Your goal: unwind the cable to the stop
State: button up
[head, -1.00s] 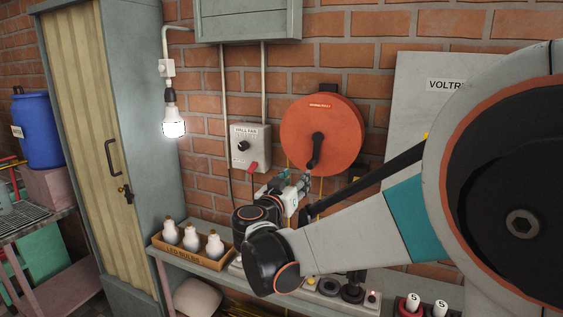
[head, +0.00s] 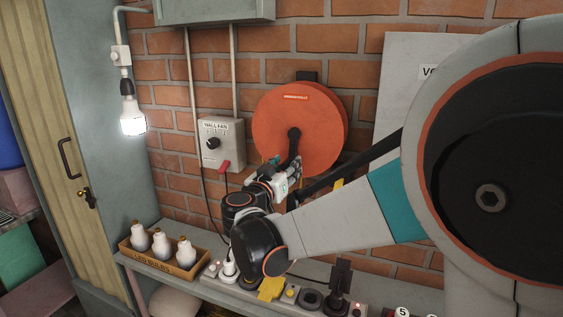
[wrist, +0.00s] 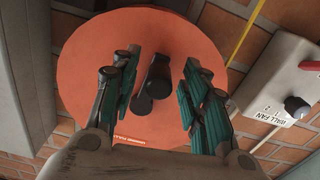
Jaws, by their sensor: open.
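An orange round cable reel (head: 325,118) is mounted on the brick wall, with a black crank handle (head: 294,143) at its centre. My gripper (head: 290,172) is at the reel's lower front, near the handle's lower end. In the wrist view the reel (wrist: 85,75) fills the middle, upside down. The black handle (wrist: 153,82) lies between the open fingers of my gripper (wrist: 157,90), with space on both sides. My arm and gripper hide part of the reel's lower edge in the head view.
A wall fan switch box (head: 221,143) with a red lever is left of the reel. Below, a shelf holds a box of LED bulbs (head: 165,258), plugs and a yellow item (head: 271,289). A lit bulb (head: 132,119) hangs at left.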

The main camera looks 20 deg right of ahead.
jog(key=shift+w+d, duration=0.2)
jog(key=shift+w, duration=0.1)
grip_shut()
jog(key=shift+s+d, duration=0.1)
